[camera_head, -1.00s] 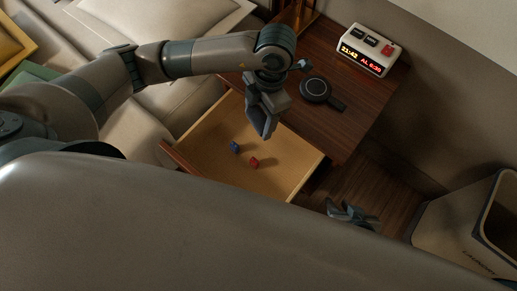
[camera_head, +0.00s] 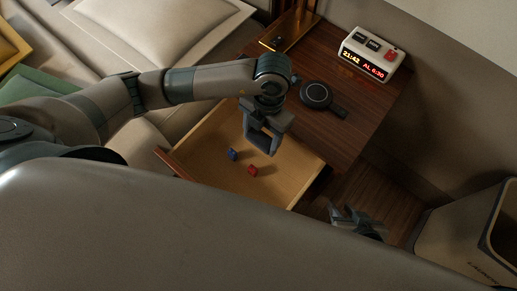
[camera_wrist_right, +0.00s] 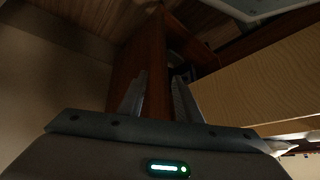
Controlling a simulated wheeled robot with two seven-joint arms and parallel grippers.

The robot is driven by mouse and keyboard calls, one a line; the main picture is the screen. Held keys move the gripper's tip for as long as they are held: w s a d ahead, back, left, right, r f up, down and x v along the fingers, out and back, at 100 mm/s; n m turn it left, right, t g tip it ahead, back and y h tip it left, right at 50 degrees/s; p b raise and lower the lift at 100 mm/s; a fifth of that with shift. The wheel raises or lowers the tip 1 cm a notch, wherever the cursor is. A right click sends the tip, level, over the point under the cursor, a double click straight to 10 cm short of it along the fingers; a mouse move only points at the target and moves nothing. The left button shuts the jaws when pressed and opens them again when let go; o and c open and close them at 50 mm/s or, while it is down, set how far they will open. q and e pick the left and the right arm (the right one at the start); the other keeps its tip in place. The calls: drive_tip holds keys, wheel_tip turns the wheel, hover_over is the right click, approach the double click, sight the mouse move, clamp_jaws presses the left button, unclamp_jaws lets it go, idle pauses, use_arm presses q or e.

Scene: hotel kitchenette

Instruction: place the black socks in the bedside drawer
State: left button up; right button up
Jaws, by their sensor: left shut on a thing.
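My left gripper (camera_head: 261,146) hangs over the open bedside drawer (camera_head: 290,187), pointing down. It is shut on a dark thing, which I take to be the black socks; they are mostly hidden by the fingers and hard to make out. No other socks show. The drawer has a pale wooden inside and a red-brown front edge. A blue cube (camera_head: 232,155) and a red cube (camera_head: 252,170) lie inside it. My right gripper (camera_head: 352,212) is open and empty, low beside the nightstand; its spread fingers also show in the right wrist view (camera_wrist_right: 160,95).
The bed (camera_head: 165,35) is at the left. A laundry bin (camera_head: 455,235) stands at the lower right.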

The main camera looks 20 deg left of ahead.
sight(259, 157)
use_arm(q)
wheel_tip(259, 157, down, 4)
drive_tip(key=shift+r, duration=0.1)
use_arm(e)
drive_tip(key=shift+w+a+r+t, duration=0.2)
drive_tip(key=shift+a+t, duration=0.1)
drive_tip(key=shift+a, duration=0.1)
use_arm(q)
drive_tip(key=shift+f, duration=0.2)
wheel_tip(259, 157, down, 3)
drive_tip(key=shift+r+b, duration=0.15)
drive_tip(key=shift+b, duration=0.3)
drive_tip(key=shift+f, duration=0.45)
use_arm(e)
drive_tip(key=shift+w+a+r+y, duration=0.1)
drive_tip(key=shift+w+a+y, duration=0.15)
drive_tip(key=shift+y, duration=0.05)
use_arm(q)
drive_tip(key=shift+f, duration=0.15)
drive_tip(key=o, duration=1)
drive_tip(key=shift+o, duration=0.2)
use_arm(e)
drive_tip(key=shift+a, duration=0.1)
